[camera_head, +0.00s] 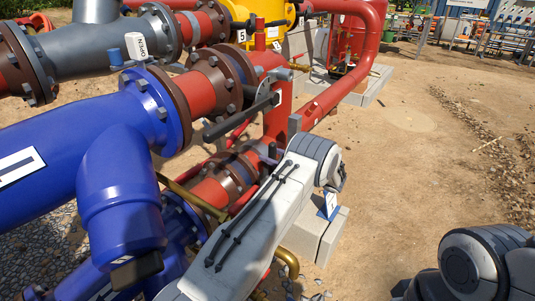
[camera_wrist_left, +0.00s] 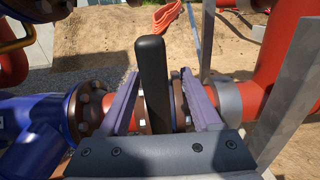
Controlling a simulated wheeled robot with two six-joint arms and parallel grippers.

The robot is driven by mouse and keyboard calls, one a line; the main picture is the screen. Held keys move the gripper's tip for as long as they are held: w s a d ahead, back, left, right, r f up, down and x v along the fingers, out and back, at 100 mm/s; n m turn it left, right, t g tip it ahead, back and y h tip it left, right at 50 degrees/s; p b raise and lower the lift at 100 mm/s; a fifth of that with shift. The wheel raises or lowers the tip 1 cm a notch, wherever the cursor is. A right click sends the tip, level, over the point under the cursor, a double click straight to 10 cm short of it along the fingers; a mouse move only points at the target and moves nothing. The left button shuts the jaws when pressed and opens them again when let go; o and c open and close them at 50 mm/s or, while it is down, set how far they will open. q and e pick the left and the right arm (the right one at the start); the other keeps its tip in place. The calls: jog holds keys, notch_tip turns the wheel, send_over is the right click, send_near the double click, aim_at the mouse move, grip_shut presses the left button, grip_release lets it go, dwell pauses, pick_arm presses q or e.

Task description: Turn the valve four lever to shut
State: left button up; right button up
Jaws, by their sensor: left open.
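In the left wrist view, my left gripper (camera_wrist_left: 160,74) is open, with one purple-grey finger on each side of a black lever handle (camera_wrist_left: 152,70). The handle stands upright between the fingers, with visible gaps on both sides. Behind it is a red pipe with brown bolted flanges. In the head view, my left arm reaches up over the lower red and blue pipes, and its jaws are mostly hidden. A black lever (camera_head: 240,118) shows beside the flanged red pipe; I cannot tell whether it is the same handle. No number four tag is readable. My right gripper is out of view.
Large blue pipes (camera_head: 60,150) fill the left, with a grey pipe (camera_head: 100,45) behind. A tall red pipe (camera_head: 372,40) and a yellow valve body (camera_head: 270,12) stand at the back. Upright metal bars (camera_wrist_left: 290,80) rise right of the gripper.

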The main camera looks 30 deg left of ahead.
pick_arm(q)
jog(key=d, duration=0.8)
jog(key=shift+s+d, duration=0.2)
jog(key=shift+d, duration=0.05)
jog(key=s+d+r+n+g+h, duration=0.1)
jog(key=s+d+r+n+h, duration=0.3)
jog(key=s+d, duration=0.4)
jog(key=s+d+r+n+h, duration=0.1)
jog(key=s+d+r+h, duration=0.2)
jog(key=s+d+h, duration=0.5)
jog(key=s+d+r+n+h, duration=0.1)
jog(key=s+d+n+h, duration=0.3)
jog(key=s, duration=0.8)
jog(key=s+d+r+n+h, duration=0.1)
jog(key=s+d+n+h, duration=0.3)
jog(key=s, duration=0.8)
notch_tip(320, 180, up, 21)
jog(key=d+m+y+p, duration=0.1)
jog(key=p, duration=2)
jog(key=shift+w+d+p, duration=0.15)
jog(key=shift+p, duration=0.2)
